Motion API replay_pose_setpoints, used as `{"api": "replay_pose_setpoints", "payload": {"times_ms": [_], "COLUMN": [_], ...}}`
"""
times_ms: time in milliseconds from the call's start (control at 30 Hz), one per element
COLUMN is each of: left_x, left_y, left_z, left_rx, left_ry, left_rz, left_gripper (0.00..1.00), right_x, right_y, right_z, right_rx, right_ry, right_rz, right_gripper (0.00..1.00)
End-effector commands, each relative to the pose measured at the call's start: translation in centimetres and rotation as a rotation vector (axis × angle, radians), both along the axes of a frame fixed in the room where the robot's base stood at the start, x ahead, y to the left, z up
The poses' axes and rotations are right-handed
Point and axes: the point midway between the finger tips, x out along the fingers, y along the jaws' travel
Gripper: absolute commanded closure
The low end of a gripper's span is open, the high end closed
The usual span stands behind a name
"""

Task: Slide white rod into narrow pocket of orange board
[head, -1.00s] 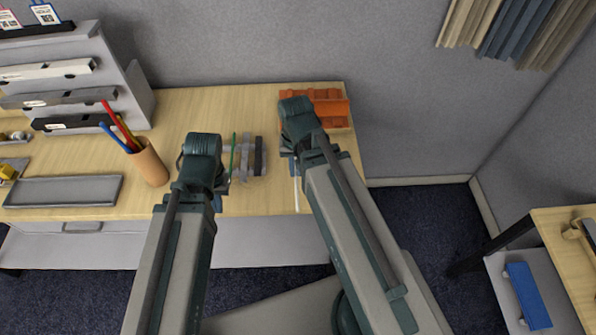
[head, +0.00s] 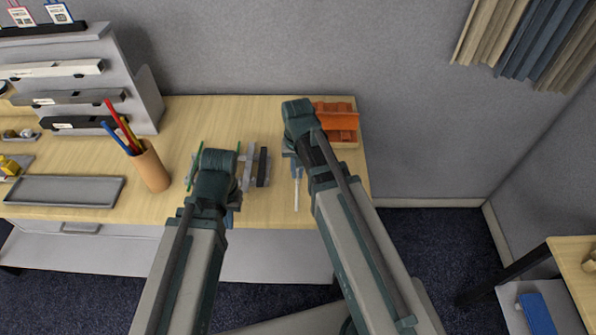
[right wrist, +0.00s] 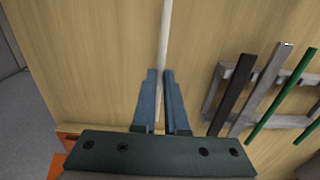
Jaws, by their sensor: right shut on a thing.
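The white rod (head: 297,195) is held in my right gripper (head: 297,168). In the right wrist view the rod (right wrist: 165,30) runs between the two blue fingers (right wrist: 161,80) and sticks out beyond them. The orange board (head: 337,122) lies at the back right of the table, partly behind my right wrist. Only an orange corner of it (right wrist: 57,165) shows in the right wrist view. Its narrow pocket cannot be made out. My left gripper (head: 230,213) is above the table's front, left of the rod. Its fingers are mostly hidden under its wrist.
A grey rack (right wrist: 213,90) with black, grey and green rods lies between the grippers. A pencil cup (head: 150,168), a grey tray (head: 65,190) and a stepped stand (head: 145,95) are on the left.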

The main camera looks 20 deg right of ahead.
Motion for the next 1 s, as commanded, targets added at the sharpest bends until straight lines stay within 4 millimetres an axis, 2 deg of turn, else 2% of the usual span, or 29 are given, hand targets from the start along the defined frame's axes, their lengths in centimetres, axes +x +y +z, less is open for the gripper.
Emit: {"api": "replay_pose_setpoints", "payload": {"times_ms": [267, 733, 1000], "left_x": [0.0, 0.0, 0.0], "left_y": [0.0, 0.0, 0.0], "left_z": [0.0, 0.0, 0.0], "left_rx": [0.0, 0.0, 0.0], "left_ry": [0.0, 0.0, 0.0], "left_rz": [0.0, 0.0, 0.0], "left_gripper": [1.0, 1.0, 1.0], "right_x": [1.1, 4.9, 5.6], "right_y": [-0.3, -1.4, -1.6], "right_z": [0.0, 0.0, 0.0], "right_rx": [0.0, 0.0, 0.0], "right_ry": [0.0, 0.0, 0.0], "right_rz": [0.0, -0.001, 0.0], "right_gripper": [1.0, 1.0, 1.0]}}
